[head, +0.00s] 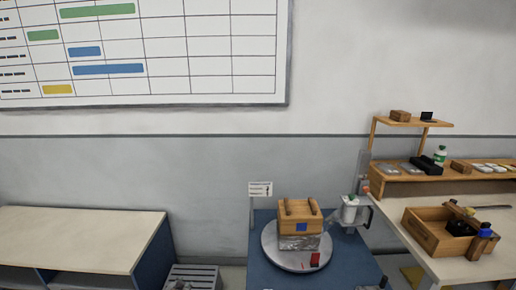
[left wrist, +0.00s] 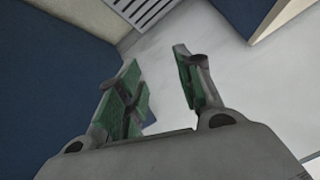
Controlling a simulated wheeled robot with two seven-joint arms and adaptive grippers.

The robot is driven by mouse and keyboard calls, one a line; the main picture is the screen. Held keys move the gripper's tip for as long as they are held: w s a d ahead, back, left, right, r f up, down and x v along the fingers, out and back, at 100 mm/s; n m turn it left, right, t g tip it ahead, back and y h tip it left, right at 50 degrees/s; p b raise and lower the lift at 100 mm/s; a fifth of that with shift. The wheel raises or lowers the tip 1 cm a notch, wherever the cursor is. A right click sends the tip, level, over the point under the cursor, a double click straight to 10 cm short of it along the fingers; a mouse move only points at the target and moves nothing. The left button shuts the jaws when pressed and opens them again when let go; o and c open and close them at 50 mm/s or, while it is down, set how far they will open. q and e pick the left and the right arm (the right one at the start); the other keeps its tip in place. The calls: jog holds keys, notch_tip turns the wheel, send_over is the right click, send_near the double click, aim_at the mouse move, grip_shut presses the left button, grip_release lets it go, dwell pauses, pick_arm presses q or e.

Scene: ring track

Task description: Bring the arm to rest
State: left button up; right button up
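My left gripper (left wrist: 155,64) shows in the left wrist view with its two green-padded fingers apart and nothing between them. Pale floor lies beyond the fingers, and a grey slatted surface (left wrist: 143,12) shows past them at the top. In the head view I cannot clearly make out either arm; a small dark shape at the bottom edge, by the grey slatted crate, is too small to tell. My right gripper is in neither view.
A blue stand (head: 262,262) holds a round grey turntable (head: 276,257) with a wooden box (head: 299,218) on a silvery block. A pale bench (head: 75,238) stands left, the grey slatted crate (head: 205,272) between. A worktable (head: 470,268) with an open wooden tray (head: 424,233) stands right.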

pick_arm(q)
jog(key=s+f+n+g+b, duration=0.1)
jog(key=s+f+g, duration=0.1)
jog(key=s+f, duration=1.05)
jog(key=s+f+g+b, duration=0.1)
jog(key=s+f+g, duration=0.1)
jog(key=s+f, duration=1.1)
jog(key=s+f+g, duration=0.2)
jog(key=s+f, duration=0.1)
jog(key=s, duration=1.5)
jog(key=s+d+f+g+b, duration=0.1)
jog(key=s+f, duration=0.3)
jog(key=s, duration=1.4)
jog(key=shift+s+d+g, duration=0.2)
jog(key=shift+s+g, duration=0.05)
jog(key=shift+g, duration=0.55)
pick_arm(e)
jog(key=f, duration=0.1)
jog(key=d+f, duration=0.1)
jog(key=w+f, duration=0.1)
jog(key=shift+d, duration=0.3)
pick_arm(q)
jog(key=shift+d, duration=0.1)
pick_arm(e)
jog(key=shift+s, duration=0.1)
